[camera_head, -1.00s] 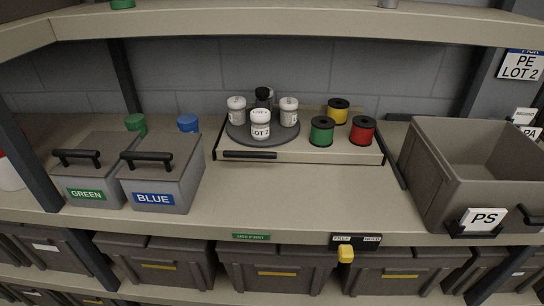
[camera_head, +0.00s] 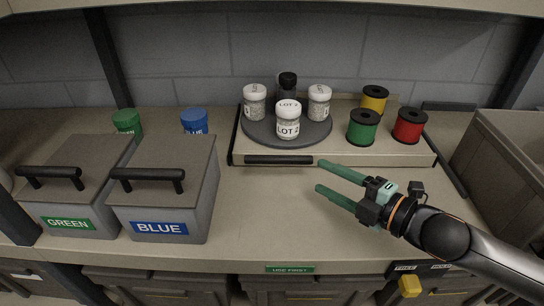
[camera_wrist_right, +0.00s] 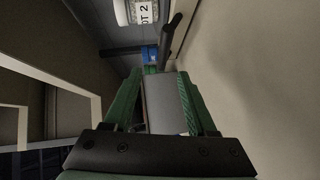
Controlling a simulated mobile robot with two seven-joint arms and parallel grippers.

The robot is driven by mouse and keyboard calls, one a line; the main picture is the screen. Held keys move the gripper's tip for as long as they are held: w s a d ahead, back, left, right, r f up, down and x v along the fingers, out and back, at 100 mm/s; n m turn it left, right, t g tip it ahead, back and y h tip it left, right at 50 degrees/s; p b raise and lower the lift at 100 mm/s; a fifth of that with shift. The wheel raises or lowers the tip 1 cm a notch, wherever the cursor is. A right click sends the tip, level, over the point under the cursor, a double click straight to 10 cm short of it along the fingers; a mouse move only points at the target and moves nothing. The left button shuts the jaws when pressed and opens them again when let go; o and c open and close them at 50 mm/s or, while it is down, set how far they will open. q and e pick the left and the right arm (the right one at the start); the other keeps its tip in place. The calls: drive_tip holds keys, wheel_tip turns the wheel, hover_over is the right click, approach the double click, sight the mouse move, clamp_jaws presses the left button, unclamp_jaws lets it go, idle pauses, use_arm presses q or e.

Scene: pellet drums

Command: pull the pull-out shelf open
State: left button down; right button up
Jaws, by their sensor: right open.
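The pull-out shelf (camera_head: 350,153) is a low beige platform at the back of the shelf board, with a dark bar handle (camera_head: 279,160) on the left part of its front face. On it stand a dark round turntable (camera_head: 258,134) with white-lidded jars and a black-capped one, and green, yellow and red spools. My right gripper (camera_head: 319,176) is open and empty, in front of the shelf, its green fingers pointing left, right of the handle and apart from it. In the right wrist view the dark handle (camera_wrist_right: 172,40) shows beyond the fingers. My left gripper is not in view.
Grey lidded bins labelled GREEN (camera_head: 70,190) and BLUE (camera_head: 165,195) stand at the left. An open grey bin (camera_head: 500,150) stands at the right. The board in front of the pull-out shelf is clear except for my right arm.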

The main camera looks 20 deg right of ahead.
sight(286, 163)
drive_tip(key=shift+w+f, duration=0.15)
drive_tip(key=shift+f, duration=0.4)
drive_tip(key=shift+w+a+b, duration=0.1)
drive_tip(key=shift+w+b, duration=0.05)
drive_tip(key=shift+b, duration=0.15)
drive_tip(key=shift+w+a+r, duration=0.1)
drive_tip(key=shift+w+a, duration=0.1)
drive_tip(key=shift+w, duration=0.05)
use_arm(q)
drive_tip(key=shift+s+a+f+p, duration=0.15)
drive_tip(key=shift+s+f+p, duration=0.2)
drive_tip(key=shift+p, duration=0.3)
use_arm(e)
drive_tip(key=shift+x, duration=5.8)
drive_tip(key=shift+s+a, duration=0.1)
drive_tip(key=shift+c, duration=0.2)
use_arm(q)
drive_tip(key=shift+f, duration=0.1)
use_arm(e)
clamp_jaws()
